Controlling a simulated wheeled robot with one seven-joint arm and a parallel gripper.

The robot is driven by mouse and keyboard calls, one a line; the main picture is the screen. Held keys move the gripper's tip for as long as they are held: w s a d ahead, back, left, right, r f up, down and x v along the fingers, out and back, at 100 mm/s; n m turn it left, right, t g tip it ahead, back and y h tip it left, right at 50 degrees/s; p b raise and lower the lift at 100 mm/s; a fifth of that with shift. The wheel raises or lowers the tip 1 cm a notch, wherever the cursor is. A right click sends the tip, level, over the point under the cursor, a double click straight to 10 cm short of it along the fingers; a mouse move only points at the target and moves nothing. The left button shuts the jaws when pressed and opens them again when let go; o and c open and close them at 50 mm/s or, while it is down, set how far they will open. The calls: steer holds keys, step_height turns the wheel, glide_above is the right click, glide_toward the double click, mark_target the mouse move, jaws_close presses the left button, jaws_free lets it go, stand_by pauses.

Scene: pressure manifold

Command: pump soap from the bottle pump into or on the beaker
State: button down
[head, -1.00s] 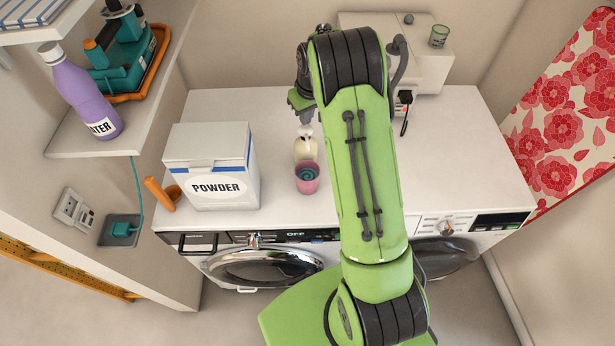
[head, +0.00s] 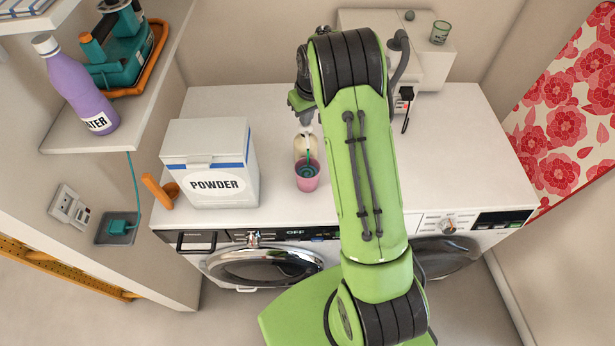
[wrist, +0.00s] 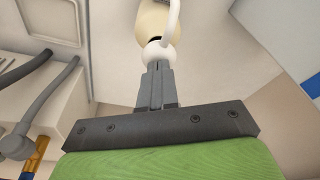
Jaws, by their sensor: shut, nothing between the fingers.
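The cream soap bottle (head: 299,147) with a white pump head (head: 307,131) stands on the white worktop. The pink beaker (head: 307,183) stands just in front of it, under the spout, with teal soap inside. A thin teal streak (head: 308,158) runs from the spout down to the beaker. My gripper (head: 305,120) points down at the pump head from above. In the wrist view, the shut, empty fingers (wrist: 156,88) meet the white pump head (wrist: 159,54), with the cream bottle (wrist: 153,20) beyond. The fingertips appear to touch the pump top. The beaker is not visible there.
A white powder box (head: 210,180) and an orange scoop (head: 158,190) stand left of the bottle. A white machine (head: 430,65) with a green cup (head: 440,32) stands at the back right. My arm covers the worktop's middle; its right side is clear.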

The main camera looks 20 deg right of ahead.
steer(key=shift+f, duration=0.5)
steer(key=shift+r, duration=0.15)
steer(key=shift+w+p+v, duration=0.25)
steer(key=shift+p+v, duration=0.5)
steer(key=shift+v, duration=0.5)
steer(key=w+p+v, duration=0.1)
steer(key=p+v, duration=0.3)
steer(key=v, duration=0.2)
steer(key=shift+w+r, duration=0.1)
steer(key=shift+w, duration=0.1)
